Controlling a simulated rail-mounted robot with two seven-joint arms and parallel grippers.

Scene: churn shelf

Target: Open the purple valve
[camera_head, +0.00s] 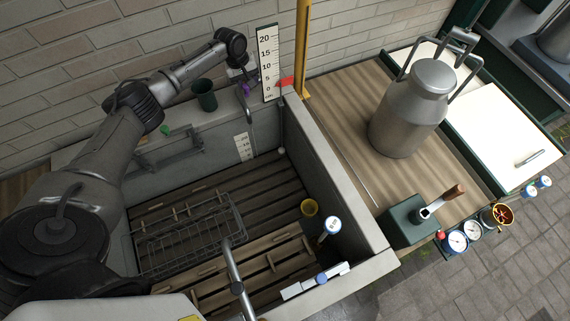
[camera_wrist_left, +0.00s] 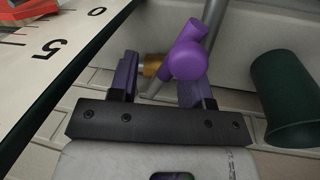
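The purple valve (camera_wrist_left: 187,58) has a rounded purple handle on a brass stem (camera_wrist_left: 152,66), in front of a grey pipe. In the head view the valve (camera_head: 244,89) is a small purple spot above the basin's back wall, partly hidden by my left gripper. My left gripper (camera_wrist_left: 160,72) has its two purple-sided fingers apart, with the valve at and between their tips. The handle overlaps the right finger in the wrist view; I cannot tell whether they touch. My right gripper is not in view.
A green cup (camera_head: 205,96) stands on the back ledge beside the valve. A scale board (camera_head: 267,62) and a yellow post (camera_head: 302,50) rise to the right. The basin (camera_head: 340,190) holds a wire rack (camera_head: 190,238). A metal churn (camera_head: 408,112) stands on the wooden counter.

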